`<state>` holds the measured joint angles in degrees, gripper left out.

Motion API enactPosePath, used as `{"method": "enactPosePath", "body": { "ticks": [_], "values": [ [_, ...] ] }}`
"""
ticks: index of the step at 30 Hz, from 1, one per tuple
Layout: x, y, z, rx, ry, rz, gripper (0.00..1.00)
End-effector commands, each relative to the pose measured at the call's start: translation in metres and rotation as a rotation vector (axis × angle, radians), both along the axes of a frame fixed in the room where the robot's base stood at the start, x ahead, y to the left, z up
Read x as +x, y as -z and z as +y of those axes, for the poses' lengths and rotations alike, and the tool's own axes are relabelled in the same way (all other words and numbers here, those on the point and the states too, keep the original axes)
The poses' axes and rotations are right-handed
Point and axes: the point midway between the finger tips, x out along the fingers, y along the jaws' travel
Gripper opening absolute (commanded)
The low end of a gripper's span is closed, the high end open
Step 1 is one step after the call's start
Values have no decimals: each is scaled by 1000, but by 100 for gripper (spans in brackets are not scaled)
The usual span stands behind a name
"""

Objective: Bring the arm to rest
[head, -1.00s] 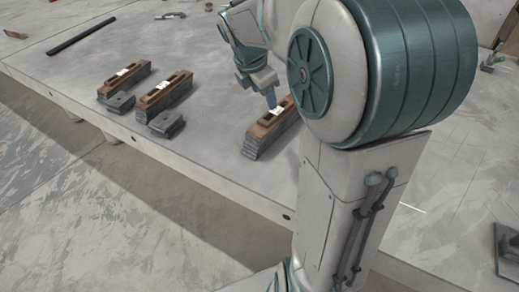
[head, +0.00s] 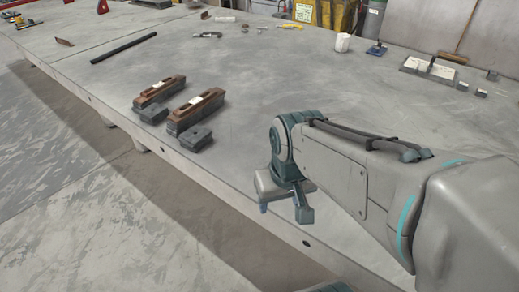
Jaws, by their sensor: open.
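My gripper (head: 284,209) hangs at the end of my arm over the near edge of the grey table (head: 330,75), fingers pointing down and spread apart. Nothing shows between them. My arm reaches in from the right and covers part of the table behind it. Two brown-topped dark blocks, the left one (head: 152,96) and the right one (head: 184,117), stand on the table to the left of my gripper, well apart from it.
Small dark blocks (head: 197,138) lie in front of the brown-topped ones. A black rod (head: 123,48) lies farther back. A white cup (head: 342,42) and a grey plate with small blocks (head: 428,72) are at the back right. The mid-table is clear.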

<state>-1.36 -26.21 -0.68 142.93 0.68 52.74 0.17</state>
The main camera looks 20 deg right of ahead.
Motion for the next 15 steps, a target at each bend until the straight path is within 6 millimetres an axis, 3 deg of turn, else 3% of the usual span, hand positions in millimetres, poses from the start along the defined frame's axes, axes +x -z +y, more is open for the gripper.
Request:
{"method": "enactPosePath", "body": {
  "ticks": [8,15],
  "values": [
    [0,-3,0,-2,-2,-1,58],
    [1,-42,-2,-7,6,-25,58]
  ]
}}
